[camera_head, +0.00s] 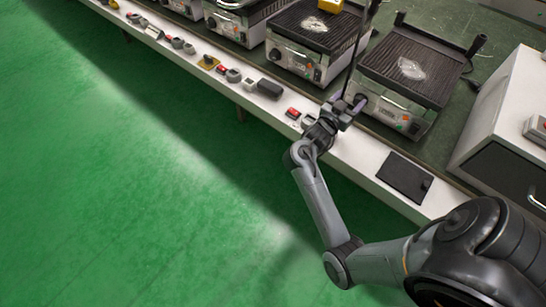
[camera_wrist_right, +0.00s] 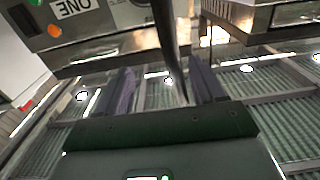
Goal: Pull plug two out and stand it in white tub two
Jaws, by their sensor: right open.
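My right gripper (camera_head: 350,101) is above the white ledge, at the front left corner of the rightmost grill (camera_head: 415,65). In the right wrist view its two purple-grey fingers (camera_wrist_right: 163,92) are apart, with nothing clamped between them. A dark cord or rod (camera_wrist_right: 168,35) hangs down across the gap between the fingers; I cannot tell whether it touches either one. In the head view it shows as a thin dark line (camera_head: 355,50) rising from the gripper. I cannot make out a plug marked two or a white tub two. My left gripper is out of view.
Several more grills (camera_head: 310,40) stand in a row to the left. Small switches and sockets (camera_head: 268,88) line the white ledge (camera_head: 335,152). A dark flat plate (camera_head: 405,177) lies right of the gripper. A white cabinet (camera_head: 510,120) stands at right.

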